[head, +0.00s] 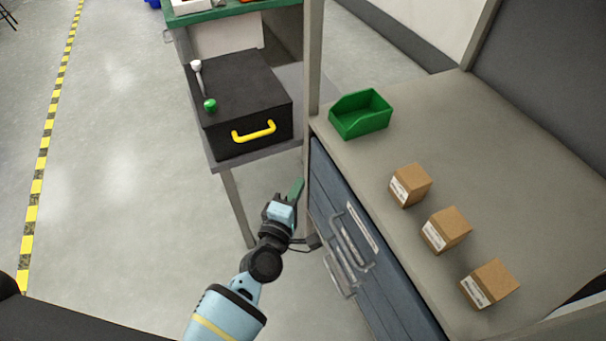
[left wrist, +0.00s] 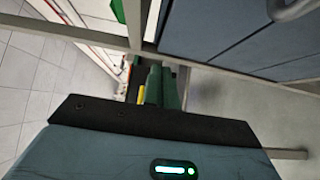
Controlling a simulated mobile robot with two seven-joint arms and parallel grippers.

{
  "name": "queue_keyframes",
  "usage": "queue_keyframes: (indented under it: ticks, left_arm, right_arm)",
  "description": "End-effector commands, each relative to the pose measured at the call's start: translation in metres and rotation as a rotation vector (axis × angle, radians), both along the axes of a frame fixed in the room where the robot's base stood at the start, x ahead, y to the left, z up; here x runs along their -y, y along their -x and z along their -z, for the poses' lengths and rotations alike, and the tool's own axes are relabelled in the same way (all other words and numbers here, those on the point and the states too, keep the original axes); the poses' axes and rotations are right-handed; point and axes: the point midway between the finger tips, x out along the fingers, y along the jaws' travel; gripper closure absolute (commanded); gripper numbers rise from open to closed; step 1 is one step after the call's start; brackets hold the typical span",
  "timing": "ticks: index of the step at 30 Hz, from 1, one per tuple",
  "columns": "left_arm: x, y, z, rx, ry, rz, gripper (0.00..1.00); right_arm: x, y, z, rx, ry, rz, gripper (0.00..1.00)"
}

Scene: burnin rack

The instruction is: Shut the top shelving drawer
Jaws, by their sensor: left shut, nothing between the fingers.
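The shelving unit's blue-grey top drawer (head: 334,184) is below the worktop at the right in the head view. Its front carries a white label and grey bar handles (head: 345,240) show along the drawer fronts. It looks about flush with the worktop edge, though a small gap is hard to rule out from above. In the left wrist view, blue-grey drawer fronts (left wrist: 215,28) fill the upper right, with part of a handle (left wrist: 291,9). My left gripper (head: 297,188) is shut and empty, beside the unit's far front corner post. Its green fingers show in the left wrist view (left wrist: 163,84). My right gripper is out of view.
On the worktop (head: 400,140) are a green bin (head: 361,114) and three cardboard boxes (head: 446,230). A black case (head: 240,98) with a yellow handle stands on a grey table beyond my left gripper. Open floor (head: 130,170) lies to the left.

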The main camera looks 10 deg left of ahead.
Motion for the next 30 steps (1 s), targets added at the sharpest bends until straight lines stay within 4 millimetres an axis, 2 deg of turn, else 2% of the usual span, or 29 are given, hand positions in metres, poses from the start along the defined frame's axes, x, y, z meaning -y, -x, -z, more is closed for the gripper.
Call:
queue_keyframes:
  ticks: [1, 6, 11, 30]
  left_arm:
    - [-0.002, 0.011, 0.0, -0.002, 0.0, 0.0, 1.0]
    - [-0.008, 0.037, 0.001, -0.002, 0.0, -0.001, 1.0]
    - [-0.011, 0.051, 0.001, -0.002, -0.002, -0.002, 1.0]
    - [-0.012, 0.056, 0.001, -0.002, -0.001, -0.002, 1.0]
  right_arm:
    - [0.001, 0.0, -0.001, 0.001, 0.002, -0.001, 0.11]
    - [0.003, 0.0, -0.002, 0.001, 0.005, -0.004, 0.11]
    - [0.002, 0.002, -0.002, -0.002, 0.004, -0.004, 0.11]
    - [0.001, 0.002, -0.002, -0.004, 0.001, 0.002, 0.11]
